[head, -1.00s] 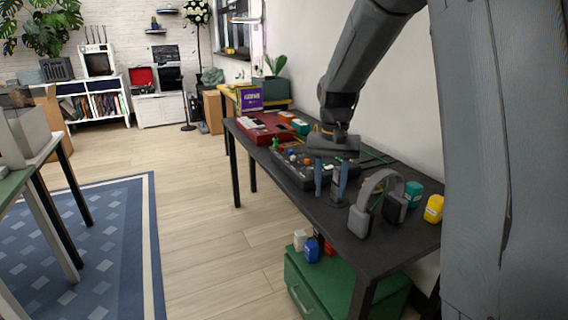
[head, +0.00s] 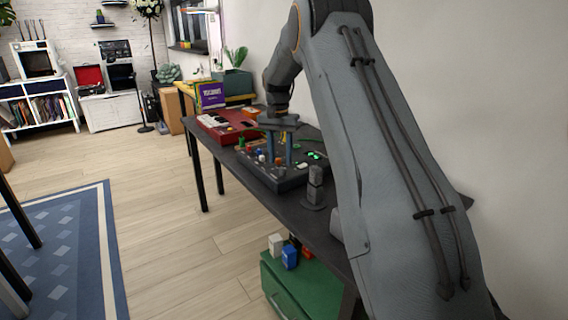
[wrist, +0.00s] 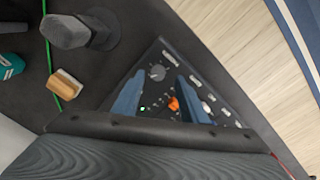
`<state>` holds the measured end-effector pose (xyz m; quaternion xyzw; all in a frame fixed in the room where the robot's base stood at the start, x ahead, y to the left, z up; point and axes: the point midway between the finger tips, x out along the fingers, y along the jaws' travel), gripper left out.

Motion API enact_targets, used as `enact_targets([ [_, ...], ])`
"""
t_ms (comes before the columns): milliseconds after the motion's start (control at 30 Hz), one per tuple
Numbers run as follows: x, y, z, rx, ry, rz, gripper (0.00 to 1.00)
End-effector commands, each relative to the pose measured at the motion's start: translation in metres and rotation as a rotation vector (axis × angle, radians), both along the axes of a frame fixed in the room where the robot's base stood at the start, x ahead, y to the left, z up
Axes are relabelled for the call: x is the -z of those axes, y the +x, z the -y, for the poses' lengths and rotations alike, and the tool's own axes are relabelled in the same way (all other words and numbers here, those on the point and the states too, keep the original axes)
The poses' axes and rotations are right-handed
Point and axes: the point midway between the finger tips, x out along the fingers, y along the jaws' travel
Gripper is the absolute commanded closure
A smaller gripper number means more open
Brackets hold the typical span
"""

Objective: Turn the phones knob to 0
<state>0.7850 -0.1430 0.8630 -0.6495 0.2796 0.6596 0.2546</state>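A black mixer-like panel (head: 273,180) lies on the dark table, with several coloured knobs and lit green buttons. In the wrist view the panel (wrist: 215,112) shows a grey round knob (wrist: 157,73), an orange knob (wrist: 173,104) and a green light. Its labels are too small to read, so I cannot tell which knob is phones. My gripper (head: 281,163) points down over the panel with its two blue fingers apart and nothing seen between them. In the wrist view my gripper (wrist: 158,97) frames part of the panel; I cannot tell whether the fingertips touch it.
A red device (head: 226,126) sits behind the panel on the table (head: 262,206). A dark grey upright object (head: 315,186) stands in front of the panel. An orange-and-white block (wrist: 65,84) lies nearby in the wrist view. A green cabinet (head: 305,286) is below; open floor lies left.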

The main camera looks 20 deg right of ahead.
Motion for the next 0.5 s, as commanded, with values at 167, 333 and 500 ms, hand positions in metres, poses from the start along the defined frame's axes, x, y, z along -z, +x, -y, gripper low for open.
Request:
enact_targets([
  [167,0.023,-0.002,0.002,0.001,0.001,-0.002,0.61],
  [333,0.032,-0.002,0.004,0.003,0.0,0.0,0.61],
  [500,0.033,-0.002,0.005,0.004,0.0,0.0,0.61],
])
